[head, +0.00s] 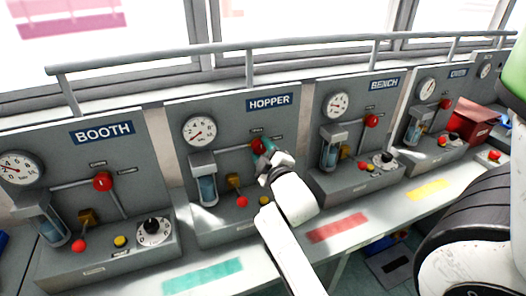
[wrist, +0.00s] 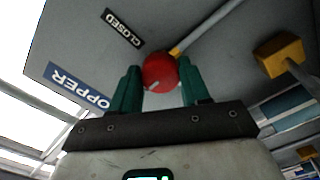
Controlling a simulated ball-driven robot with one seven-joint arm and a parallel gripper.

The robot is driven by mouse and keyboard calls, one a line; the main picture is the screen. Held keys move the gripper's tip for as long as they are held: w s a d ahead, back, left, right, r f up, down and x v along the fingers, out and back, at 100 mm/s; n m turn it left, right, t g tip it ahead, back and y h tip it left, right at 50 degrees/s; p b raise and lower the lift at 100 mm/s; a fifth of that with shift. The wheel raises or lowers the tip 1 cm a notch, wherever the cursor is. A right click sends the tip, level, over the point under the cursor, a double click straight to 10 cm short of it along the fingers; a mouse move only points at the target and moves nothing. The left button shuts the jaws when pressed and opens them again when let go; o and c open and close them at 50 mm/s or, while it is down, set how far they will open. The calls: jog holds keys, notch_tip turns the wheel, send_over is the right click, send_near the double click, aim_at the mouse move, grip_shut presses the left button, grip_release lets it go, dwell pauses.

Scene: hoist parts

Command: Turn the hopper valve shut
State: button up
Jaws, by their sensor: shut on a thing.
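The hopper valve is a round red knob (head: 256,146) on the grey panel under the blue HOPPER sign (head: 269,101). My gripper (head: 264,148) reaches it from the right and hides part of it. In the wrist view the red knob (wrist: 159,73) sits between the two green fingers of my gripper (wrist: 161,86), which are shut on it. A small pale mark shows on the knob's face, near its lower edge. A dark CLOSED label (wrist: 123,27) is on the panel up and to the left of the knob there.
The hopper panel also has a gauge (head: 199,131), a sight glass (head: 206,188), a yellow-brown block (head: 234,181) and a red button (head: 242,202). Similar BOOTH (head: 103,133) and BENCH (head: 384,84) panels flank it. A grey rail (head: 300,48) runs above. A red box (head: 468,122) stands far right.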

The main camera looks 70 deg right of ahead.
jog(key=shift+c, duration=1)
jog(key=shift+f, duration=0.1)
jog(key=m+b, duration=0.2)
jog(key=m, duration=0.2)
jog(key=shift+f, duration=0.1)
jog(key=m+b, duration=0.3)
jog(key=m, duration=0.1)
jog(key=m+b, duration=0.2)
jog(key=m, duration=0.3)
jog(key=shift+w+m+b, duration=0.1)
jog(key=shift+m+b, duration=0.25)
jog(key=shift+m, duration=0.05)
jog(key=shift+a+m+b, duration=0.1)
jog(key=shift+m+b, duration=0.9)
jog(key=shift+m, duration=1.1)
